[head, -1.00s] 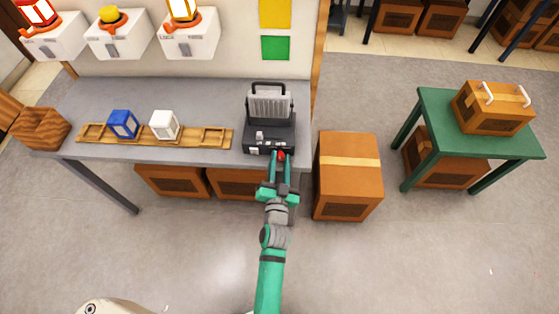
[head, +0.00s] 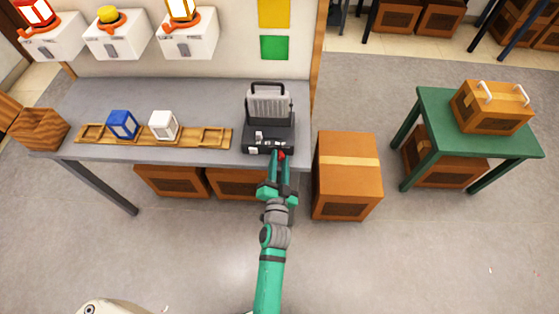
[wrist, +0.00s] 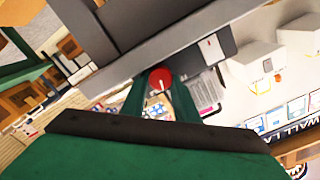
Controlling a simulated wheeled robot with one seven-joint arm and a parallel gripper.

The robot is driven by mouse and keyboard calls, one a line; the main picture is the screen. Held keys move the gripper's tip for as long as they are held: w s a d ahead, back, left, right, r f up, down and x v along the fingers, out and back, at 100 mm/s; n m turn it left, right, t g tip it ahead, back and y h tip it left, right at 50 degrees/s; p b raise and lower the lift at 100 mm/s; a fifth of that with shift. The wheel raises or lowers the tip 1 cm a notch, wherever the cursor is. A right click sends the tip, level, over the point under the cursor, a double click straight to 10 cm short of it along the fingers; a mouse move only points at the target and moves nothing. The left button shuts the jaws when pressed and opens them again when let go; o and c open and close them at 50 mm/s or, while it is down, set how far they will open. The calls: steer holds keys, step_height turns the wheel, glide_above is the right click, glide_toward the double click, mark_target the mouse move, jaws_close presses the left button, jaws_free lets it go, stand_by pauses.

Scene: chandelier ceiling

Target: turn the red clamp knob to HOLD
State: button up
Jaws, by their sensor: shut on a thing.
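The red clamp knob (head: 282,154) is on the front face of a dark grey device (head: 285,132) at the right end of the workbench. My gripper (head: 281,158) reaches the knob from the front and is shut on it. In the wrist view the round red knob (wrist: 160,79) shows between my green fingertips (wrist: 160,85), with a pale mark on it. The gripper looks rolled relative to the device. Lettering beside the knob is too small to read, so I cannot tell which setting it points to.
A wooden rack (head: 192,137) with a blue lantern block (head: 122,124) and a white one (head: 164,126) lies left on the bench. A large cardboard box (head: 346,190) stands right of the bench. A green table (head: 430,105) stands farther right, with open floor between.

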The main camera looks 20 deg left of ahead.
steer(key=o, duration=1.1)
steer(key=shift+c, duration=0.2)
steer(key=n, duration=0.5)
steer(key=shift+a+n, duration=0.1)
steer(key=shift+n, duration=0.3)
steer(key=n, duration=0.6)
steer(key=shift+s+a, duration=0.1)
steer(key=shift+a, duration=0.05)
steer(key=s+d+m+h, duration=0.1)
steer(key=s+d+m, duration=0.1)
steer(key=s+d, duration=0.3)
steer(key=s+d+r+m+g+h, duration=0.1)
steer(key=s+d, duration=0.4)
steer(key=s, duration=0.9)
steer(key=s+d+r+m+h, duration=0.1)
steer(key=s+d, duration=0.4)
steer(key=s, duration=0.5)
steer(key=shift+s+r+m+h, duration=0.15)
steer(key=shift+r+m+h, duration=0.1)
steer(key=shift+m+h, duration=0.45)
